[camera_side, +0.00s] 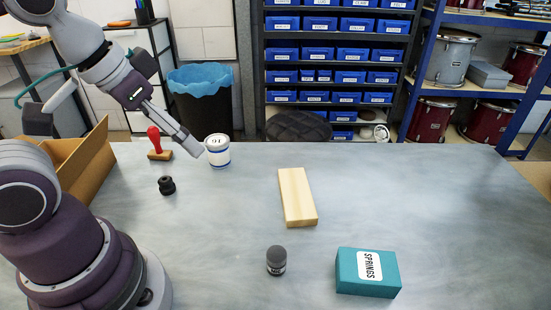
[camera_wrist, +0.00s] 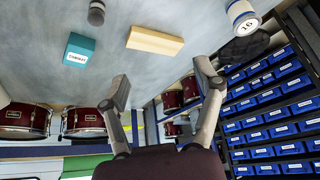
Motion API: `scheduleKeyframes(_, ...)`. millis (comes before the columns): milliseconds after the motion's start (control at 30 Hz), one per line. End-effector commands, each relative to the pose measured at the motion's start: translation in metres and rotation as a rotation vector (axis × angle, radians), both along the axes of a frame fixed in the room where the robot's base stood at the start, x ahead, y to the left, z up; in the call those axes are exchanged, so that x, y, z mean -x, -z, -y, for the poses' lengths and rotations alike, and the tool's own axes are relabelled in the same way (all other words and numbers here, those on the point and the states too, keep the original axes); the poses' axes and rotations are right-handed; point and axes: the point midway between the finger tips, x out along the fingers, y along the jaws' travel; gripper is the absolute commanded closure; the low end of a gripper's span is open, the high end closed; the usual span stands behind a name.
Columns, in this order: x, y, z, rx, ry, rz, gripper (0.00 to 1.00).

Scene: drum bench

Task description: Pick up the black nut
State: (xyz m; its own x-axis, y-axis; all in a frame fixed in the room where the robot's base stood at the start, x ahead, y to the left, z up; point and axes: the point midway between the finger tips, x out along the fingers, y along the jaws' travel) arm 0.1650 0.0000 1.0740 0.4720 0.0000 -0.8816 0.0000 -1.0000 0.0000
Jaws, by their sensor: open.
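A small black part, which looks like the black nut (camera_side: 166,186), stands on the bench at the left in the side view. It has a wider base and a narrower top. I do not see it in the wrist view. My gripper (camera_side: 191,144) is above the bench, up and to the right of the black nut in the side view, beside the white can. In the wrist view my gripper (camera_wrist: 164,86) has its two fingers spread wide with nothing between them.
A red-handled stamp (camera_side: 158,152), a white can (camera_side: 218,154) and a cardboard box (camera_side: 92,160) stand near the nut. A wooden block (camera_side: 297,197), a dark grey cylinder (camera_side: 276,261) and a teal springs box (camera_side: 366,273) lie farther right. The bench's right side is clear.

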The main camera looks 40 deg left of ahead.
Motion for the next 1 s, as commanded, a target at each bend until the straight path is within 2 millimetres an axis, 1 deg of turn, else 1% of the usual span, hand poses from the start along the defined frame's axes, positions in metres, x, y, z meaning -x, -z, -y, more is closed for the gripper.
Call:
scheduleKeyframes(167,-0.001,0.001,-0.002,0.004,-0.017,-0.004,0.33)
scheduleKeyframes(233,-0.008,0.009,-0.013,0.022,-0.119,-0.025,0.33)
scheduleKeyframes(267,-0.013,0.014,-0.022,0.033,-0.195,-0.036,0.33)
scheduleKeyframes(333,-0.022,0.033,-0.050,0.059,-0.418,-0.065,0.33)
scheduleKeyframes(367,-0.024,0.042,-0.063,0.067,-0.518,-0.073,0.33)
scheduleKeyframes(400,-0.025,0.054,-0.081,0.074,-0.644,-0.082,0.33)
scheduleKeyframes(500,-0.018,0.081,-0.119,0.072,-0.906,-0.093,0.33)
scheduleKeyframes(600,-0.009,0.098,-0.142,0.062,-1.067,-0.093,0.33)
scheduleKeyframes(733,-0.004,0.112,-0.154,0.054,-1.135,-0.093,0.33)
scheduleKeyframes(900,-0.008,0.138,-0.163,0.055,-1.132,-0.094,0.33)
scheduleKeyframes(1000,-0.010,0.148,-0.167,0.054,-1.131,-0.093,0.33)
